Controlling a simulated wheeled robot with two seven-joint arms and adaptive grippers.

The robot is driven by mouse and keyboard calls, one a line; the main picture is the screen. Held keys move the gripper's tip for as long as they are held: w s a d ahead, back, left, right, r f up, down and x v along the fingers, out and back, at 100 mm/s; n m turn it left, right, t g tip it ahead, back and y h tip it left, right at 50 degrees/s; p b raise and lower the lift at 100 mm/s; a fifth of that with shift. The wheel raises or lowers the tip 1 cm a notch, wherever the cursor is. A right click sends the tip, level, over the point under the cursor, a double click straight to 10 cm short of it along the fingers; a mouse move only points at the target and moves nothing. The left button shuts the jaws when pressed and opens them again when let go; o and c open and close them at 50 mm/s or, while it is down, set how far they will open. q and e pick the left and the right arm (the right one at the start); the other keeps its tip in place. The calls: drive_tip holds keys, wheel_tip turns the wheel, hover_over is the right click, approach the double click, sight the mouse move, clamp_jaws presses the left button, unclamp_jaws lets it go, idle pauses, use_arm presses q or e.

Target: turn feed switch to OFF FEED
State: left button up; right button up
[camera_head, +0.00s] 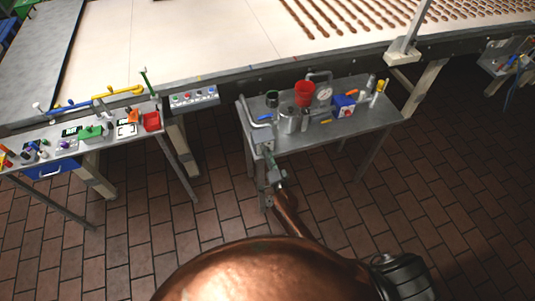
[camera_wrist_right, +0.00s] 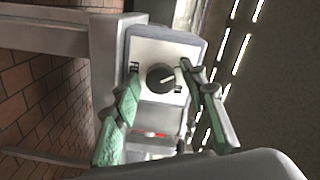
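The feed switch is a black round knob (camera_wrist_right: 160,78) on a pale plate of a grey box (camera_wrist_right: 165,48), in the right wrist view. The knob's white mark points up and to the right. Small dark labels sit on both sides of it, too small to read. My right gripper (camera_wrist_right: 164,84) is open, its green-padded fingers on either side of the knob. Gaps show between the fingers and the knob. In the head view my right gripper (camera_head: 277,178) is at the front left corner of the small metal table, below a grey box (camera_head: 266,148). My left gripper is not in view.
The small metal table (camera_head: 345,133) holds a red funnel (camera_head: 304,88), a gauge (camera_head: 324,94), a blue box (camera_head: 342,105) and metal pots. A button panel (camera_head: 194,97) and a tool-covered bench (camera_head: 60,145) stand to the left. A conveyor (camera_head: 190,45) runs behind.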

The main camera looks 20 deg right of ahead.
drive_tip(key=shift+s, duration=0.1)
drive_tip(key=s, duration=1.1)
drive_tip(key=shift+s+d, duration=0.2)
drive_tip(key=shift+s, duration=0.2)
